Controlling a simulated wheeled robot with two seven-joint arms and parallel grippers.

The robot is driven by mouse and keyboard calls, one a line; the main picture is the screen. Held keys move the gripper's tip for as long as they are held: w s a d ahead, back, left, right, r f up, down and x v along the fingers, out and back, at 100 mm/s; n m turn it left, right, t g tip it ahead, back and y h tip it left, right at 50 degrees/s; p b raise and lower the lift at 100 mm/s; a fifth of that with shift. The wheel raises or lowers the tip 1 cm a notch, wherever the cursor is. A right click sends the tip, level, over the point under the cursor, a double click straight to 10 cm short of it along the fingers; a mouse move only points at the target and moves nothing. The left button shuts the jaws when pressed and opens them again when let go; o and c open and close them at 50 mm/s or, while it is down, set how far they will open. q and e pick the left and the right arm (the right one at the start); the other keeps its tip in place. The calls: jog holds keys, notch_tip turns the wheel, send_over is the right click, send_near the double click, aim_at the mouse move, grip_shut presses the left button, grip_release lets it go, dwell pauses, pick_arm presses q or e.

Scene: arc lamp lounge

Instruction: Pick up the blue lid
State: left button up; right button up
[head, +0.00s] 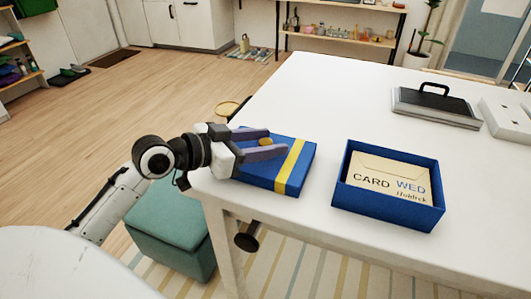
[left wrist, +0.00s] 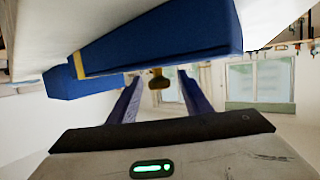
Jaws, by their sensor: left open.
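The blue lid (head: 268,175) with a yellow band lies flat near the left corner of the white table. A small gold knob (head: 265,142) stands up from it. My left gripper (head: 277,143) is open over the lid, with its two fingers on either side of the knob. In the left wrist view, the lid (left wrist: 160,45) appears upside down at the top, and the knob (left wrist: 159,80) shows between the open fingers (left wrist: 158,88). Whether the fingers touch the knob I cannot tell. My right gripper is not in view.
A blue open box (head: 385,214) holding a card envelope (head: 385,178) stands to the right of the lid, apart from it. A grey case with a black handle (head: 435,103) sits farther back. A teal stool (head: 165,235) is by the table's left side. The table middle is clear.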

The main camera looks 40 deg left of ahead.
pick_arm(q)
jog(key=c, duration=1.1)
